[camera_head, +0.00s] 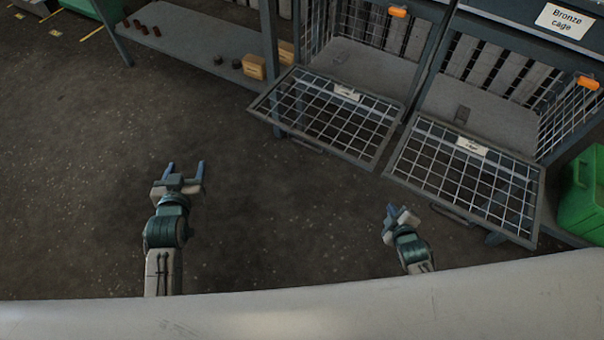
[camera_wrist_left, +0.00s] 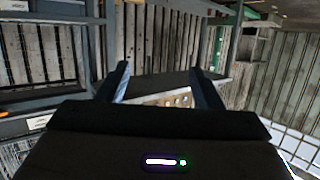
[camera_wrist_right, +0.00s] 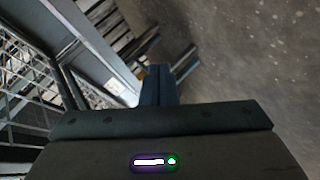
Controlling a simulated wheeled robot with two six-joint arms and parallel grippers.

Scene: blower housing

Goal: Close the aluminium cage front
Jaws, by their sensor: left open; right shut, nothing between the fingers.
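Two wire-mesh cage fronts hang folded down and open: one in the middle (camera_head: 325,116) and one on the right (camera_head: 465,178). Each has a small white label too small to read surely. The right cage carries a "Bronze cage" sign (camera_head: 567,21); the sign of the middle cage is out of view, so I cannot read which is aluminium. My left gripper (camera_head: 186,165) is open and empty over the floor, left of both fronts. My right gripper (camera_head: 402,211) is shut and empty, just below the right front's lower left corner. Mesh (camera_wrist_right: 22,75) shows left of it in the right wrist view.
Orange latches (camera_head: 398,11) (camera_head: 588,82) sit on the cage posts. A grey shelf (camera_head: 190,45) with dark cylinders and yellow-brown boxes (camera_head: 254,67) stands at the back left. A green bin (camera_head: 583,195) is at the right edge. The floor at the left is clear.

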